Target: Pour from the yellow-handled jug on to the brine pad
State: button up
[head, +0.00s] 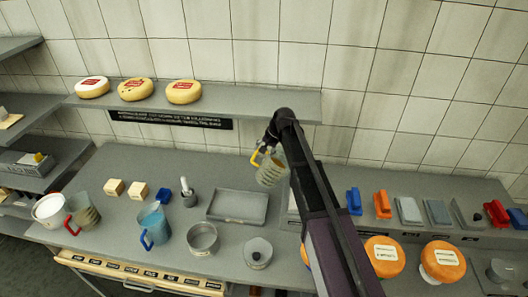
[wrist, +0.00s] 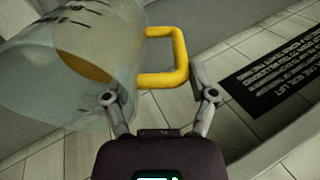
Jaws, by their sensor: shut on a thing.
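The yellow-handled jug (head: 270,176) is held up above the counter, in front of the wall shelf. My gripper (head: 265,146) is shut on its yellow handle. In the wrist view the clear jug (wrist: 45,85) lies tilted at the left, with an amber patch inside it. Its yellow handle (wrist: 181,58) reaches between the fingers of my gripper (wrist: 160,97). A shallow grey tray (head: 222,217) lies on the counter below and left of the jug. I cannot tell which flat thing is the brine pad.
A red-handled jug (head: 88,216) and a blue-handled jug (head: 154,225) stand left on the counter (head: 120,235). A pot (head: 203,240) and a lidded tin (head: 258,254) stand near the front. Cheese wheels (head: 135,90) sit on the wall shelf (head: 250,103). Brushes and orange cheeses (head: 384,256) are right.

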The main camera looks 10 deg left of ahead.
aim_at(264, 160)
jog(key=shift+s+d+f+t+y+b, duration=0.2)
jog(key=shift+f+y+b, duration=0.25)
jog(key=shift+b, duration=0.3)
jog(key=shift+w+d+f+t+y+b, duration=0.1)
jog(key=shift+d+f+y+b, duration=0.25)
jog(key=shift+b, duration=0.35)
jog(key=shift+s+d+f+y+b, duration=0.1)
jog(key=shift+d+f+y+b, duration=0.15)
jog(key=shift+y+b, duration=0.5)
jog(key=shift+s+d+t+y+b, duration=0.2)
jog(key=shift+d+t+y+b, duration=0.1)
jog(key=shift+d+y+b, duration=0.65)
dwell(0.3)
jog(key=shift+s+d+r+t+y+b, duration=0.1)
jog(key=shift+s+d+t+y+b, duration=0.1)
jog(key=shift+d+y+b, duration=0.4)
jog(key=shift+s+d+r+t+y+b, duration=0.15)
jog(key=shift+d+y+b, duration=0.15)
jog(key=shift+b, duration=0.45)
dwell(3.2)
